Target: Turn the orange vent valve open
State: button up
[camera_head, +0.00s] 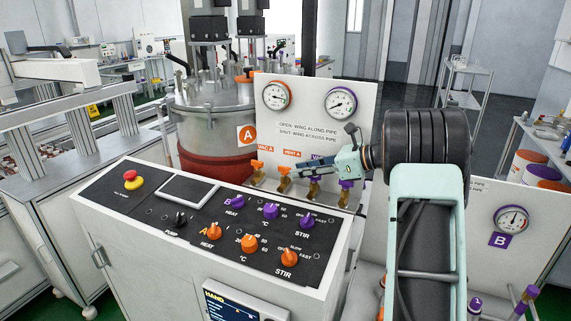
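Several small valves with coloured wing handles stand in a row below the white gauge panel. The orange vent valve (284,179) is second from the left, under an orange label that seems to read VENT A. Another orange valve (258,168) is at its left under the VAC A label. My gripper (280,172) reaches in from the right, with its fingertips at or just in front of the vent valve's handle. The fingers overlap the handle in this view, so I cannot tell contact, finger gap or the wing's exact angle.
Purple valves (346,192) stand just right, below my gripper. The panel (370,110) with two gauges rises behind and says open is wing along pipe, shut is across. The control console (140,215) with knobs and a red stop button is in front.

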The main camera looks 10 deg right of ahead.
aim_at(285, 167)
jog(key=a, duration=0.1)
jog(key=w+a, duration=0.1)
jog(key=w+a+p, duration=0.1)
jog(key=shift+w+a+r, duration=0.1)
jog(key=shift+w+a, duration=0.15)
jog(key=shift+a, duration=0.15)
jog(key=shift+w+a+f, duration=0.25)
jog(key=shift+a+f, duration=0.05)
jog(key=shift+a, duration=0.05)
jog(key=shift+c, duration=0.5)
grip_shut()
